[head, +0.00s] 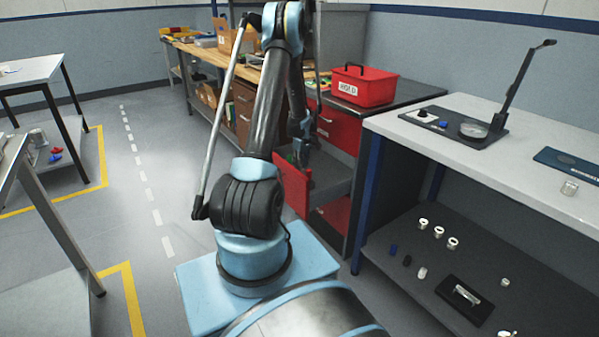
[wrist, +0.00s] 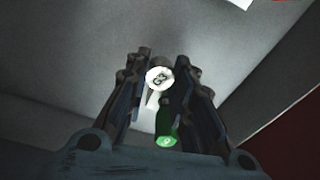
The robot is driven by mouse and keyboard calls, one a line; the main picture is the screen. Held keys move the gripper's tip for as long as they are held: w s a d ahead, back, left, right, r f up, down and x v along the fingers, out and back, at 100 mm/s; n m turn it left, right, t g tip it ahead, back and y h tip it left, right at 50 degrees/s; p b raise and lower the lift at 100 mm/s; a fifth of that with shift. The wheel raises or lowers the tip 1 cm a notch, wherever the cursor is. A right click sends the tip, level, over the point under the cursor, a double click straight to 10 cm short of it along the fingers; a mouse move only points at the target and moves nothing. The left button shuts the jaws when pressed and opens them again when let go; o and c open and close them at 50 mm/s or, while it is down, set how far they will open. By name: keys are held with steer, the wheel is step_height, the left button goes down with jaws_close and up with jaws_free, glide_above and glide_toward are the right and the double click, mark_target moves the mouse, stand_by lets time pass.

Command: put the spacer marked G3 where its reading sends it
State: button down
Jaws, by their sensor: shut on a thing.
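The spacer marked G3 (wrist: 158,77) shows its round white end with dark lettering between the fingers in the wrist view. My gripper (wrist: 160,90) is shut on it. In the head view my gripper (head: 302,150) hangs in front of the red drawers, beside the bench; the spacer cannot be made out there. A small green piece with a pale mark (wrist: 167,140) shows below the spacer, between the finger bases. A red bin labelled HOLD (head: 362,88) stands on the dark cabinet top.
A wooden bench (head: 205,52) with boxes is behind.

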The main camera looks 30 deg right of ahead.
steer(key=shift+f, duration=1.65)
steer(key=c, duration=1.4)
jaws_free()
steer(key=shift+f, duration=0.1)
steer(key=shift+o, duration=0.2)
